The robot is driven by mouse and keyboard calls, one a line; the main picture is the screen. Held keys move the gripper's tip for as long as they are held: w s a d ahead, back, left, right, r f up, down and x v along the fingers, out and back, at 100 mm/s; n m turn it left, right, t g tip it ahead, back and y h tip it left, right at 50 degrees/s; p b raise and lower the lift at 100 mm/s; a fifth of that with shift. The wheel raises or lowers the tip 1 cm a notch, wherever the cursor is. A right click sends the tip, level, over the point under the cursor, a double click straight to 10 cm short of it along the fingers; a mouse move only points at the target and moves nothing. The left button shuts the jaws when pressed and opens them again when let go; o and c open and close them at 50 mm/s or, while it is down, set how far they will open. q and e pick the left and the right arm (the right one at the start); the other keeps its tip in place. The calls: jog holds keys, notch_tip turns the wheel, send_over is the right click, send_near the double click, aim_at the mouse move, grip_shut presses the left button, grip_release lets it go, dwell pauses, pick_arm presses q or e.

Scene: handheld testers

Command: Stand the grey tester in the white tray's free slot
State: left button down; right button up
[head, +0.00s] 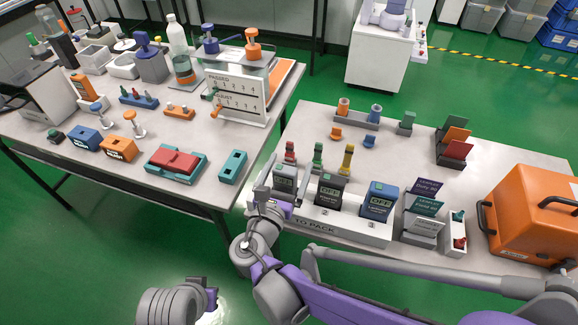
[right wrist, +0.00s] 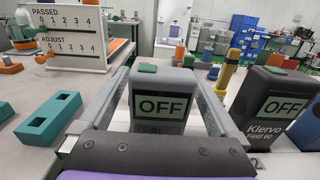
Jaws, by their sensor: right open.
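The grey tester (head: 284,182), with a teal button on top and a screen reading OFF, stands upright at the left end of the white TO PACK tray (head: 345,229). My right gripper hides its base in the head view, so I cannot tell how it sits in the slot. My right gripper (head: 286,166) is open, one finger on each side of the tester. In the right wrist view the grey tester (right wrist: 160,103) is between the fingers; contact is not clear.
A dark tester (head: 330,191) and a blue tester (head: 379,202) stand to the right in the tray. Red, green and yellow pieces stand behind it. A card rack (head: 424,213) and an orange case (head: 530,215) are farther right. A teal slotted block (head: 233,167) lies on the left table.

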jog(key=shift+s+r, duration=0.1)
jog(key=shift+r, duration=0.2)
jog(key=p+v, duration=0.1)
jog(key=v, duration=1.1)
jog(key=shift+p, duration=0.35)
jog(key=shift+f, duration=0.1)
